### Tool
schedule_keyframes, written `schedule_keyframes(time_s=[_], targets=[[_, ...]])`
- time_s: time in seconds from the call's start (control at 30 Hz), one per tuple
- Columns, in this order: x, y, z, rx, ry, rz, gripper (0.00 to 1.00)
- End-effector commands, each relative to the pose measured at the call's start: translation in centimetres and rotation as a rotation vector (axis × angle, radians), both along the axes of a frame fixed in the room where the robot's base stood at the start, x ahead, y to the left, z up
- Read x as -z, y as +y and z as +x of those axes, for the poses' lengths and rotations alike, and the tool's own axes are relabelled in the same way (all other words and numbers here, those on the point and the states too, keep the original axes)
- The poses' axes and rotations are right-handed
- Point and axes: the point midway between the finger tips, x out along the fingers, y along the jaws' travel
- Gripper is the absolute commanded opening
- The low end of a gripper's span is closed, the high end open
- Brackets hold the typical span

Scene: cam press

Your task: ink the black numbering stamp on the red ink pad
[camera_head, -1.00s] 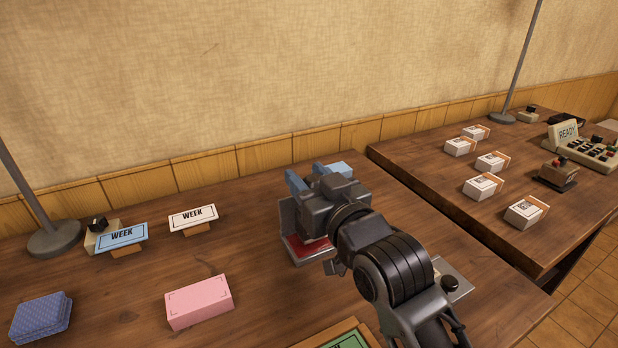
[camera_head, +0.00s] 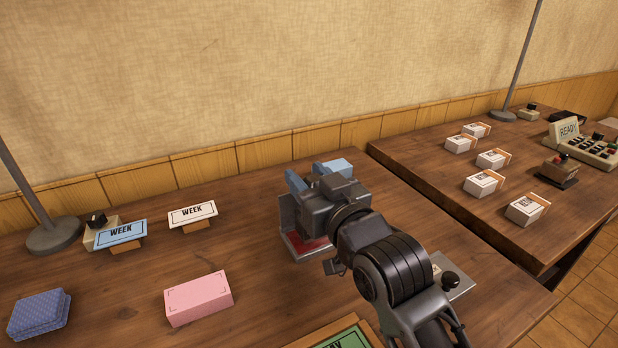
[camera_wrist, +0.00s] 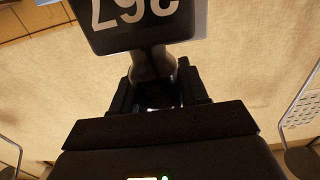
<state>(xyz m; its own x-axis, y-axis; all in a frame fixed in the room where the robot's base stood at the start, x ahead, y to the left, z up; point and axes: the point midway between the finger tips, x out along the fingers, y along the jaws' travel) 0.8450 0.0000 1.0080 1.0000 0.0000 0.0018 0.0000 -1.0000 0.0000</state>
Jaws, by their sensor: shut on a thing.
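The red ink pad (camera_head: 306,246) lies in an open grey case on the near table, partly hidden behind my gripper. My gripper (camera_wrist: 155,92) is shut on the black numbering stamp (camera_wrist: 140,28), whose block shows white digits upside down at the top of the wrist view. In the head view, my gripper hides the stamp over the pad. I cannot tell whether the stamp's face touches the pad.
A pink box (camera_head: 198,299), a blue patterned stack (camera_head: 38,313) and two WEEK signs (camera_head: 122,234) (camera_head: 192,215) stand to the left. A green card (camera_head: 345,338) lies in front. Small white boxes (camera_head: 490,159) stand on the right table. The table between pink box and pad is clear.

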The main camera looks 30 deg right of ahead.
Motion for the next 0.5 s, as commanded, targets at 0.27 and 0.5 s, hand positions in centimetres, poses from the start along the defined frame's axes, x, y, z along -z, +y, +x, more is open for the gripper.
schedule_keyframes(time_s=[0.27,0.5], targets=[[0.0,0.0,0.0,0.000,0.002,0.000,0.18],[-1.1,0.0,0.0,0.000,0.001,0.000,0.18]])
